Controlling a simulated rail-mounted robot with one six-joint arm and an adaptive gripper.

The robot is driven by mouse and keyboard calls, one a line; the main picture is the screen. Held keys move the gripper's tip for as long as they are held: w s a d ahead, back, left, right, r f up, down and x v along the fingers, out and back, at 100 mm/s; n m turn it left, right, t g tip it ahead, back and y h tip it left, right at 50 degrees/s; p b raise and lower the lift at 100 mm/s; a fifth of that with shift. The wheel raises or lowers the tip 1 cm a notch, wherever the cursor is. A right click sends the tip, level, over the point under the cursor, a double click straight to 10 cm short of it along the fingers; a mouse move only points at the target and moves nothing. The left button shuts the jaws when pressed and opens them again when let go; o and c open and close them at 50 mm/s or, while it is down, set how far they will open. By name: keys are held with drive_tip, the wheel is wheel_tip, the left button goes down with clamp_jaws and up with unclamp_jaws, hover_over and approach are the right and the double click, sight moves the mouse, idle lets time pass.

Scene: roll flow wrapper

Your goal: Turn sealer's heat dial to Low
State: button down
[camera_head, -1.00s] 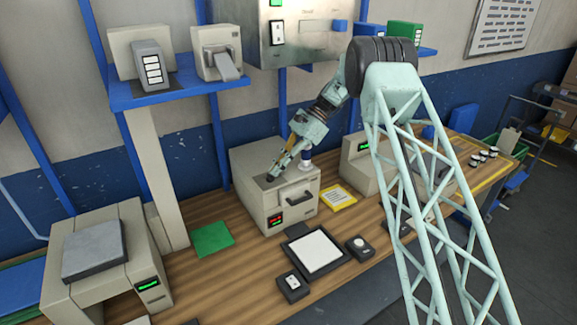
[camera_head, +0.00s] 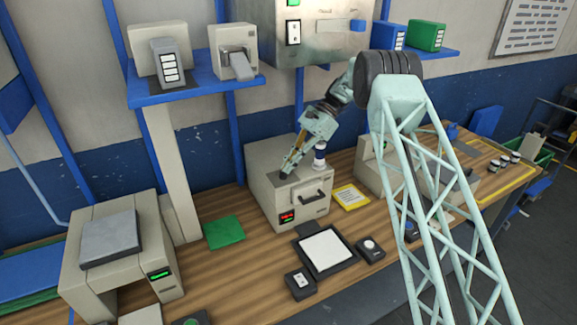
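A cream box-shaped machine (camera_head: 262,192) stands on the bench in the middle of the view, with a dark front handle and a red lit display (camera_head: 287,217). I cannot read a sealer label on it. My gripper (camera_head: 287,171) points down and left at the dark patch on top of this machine. Its fingertips are at or just above that patch; contact cannot be told. The fingers are too small to show whether they are open or shut. No heat dial or Low mark can be made out there; the gripper may hide it.
A white and blue bottle (camera_head: 320,155) stands close right of my gripper. A small black box with a round knob (camera_head: 369,245), a black-framed white pad (camera_head: 326,251) and a switch box (camera_head: 300,282) lie in front. A green mat (camera_head: 224,232) lies left.

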sight(283, 175)
drive_tip(key=shift+a+f, duration=0.15)
drive_tip(key=shift+a, duration=0.5)
drive_tip(key=shift+s+f, duration=0.1)
drive_tip(key=shift+s, duration=0.2)
idle(0.4)
drive_tip(key=shift+s+f, duration=0.1)
drive_tip(key=shift+s, duration=0.45)
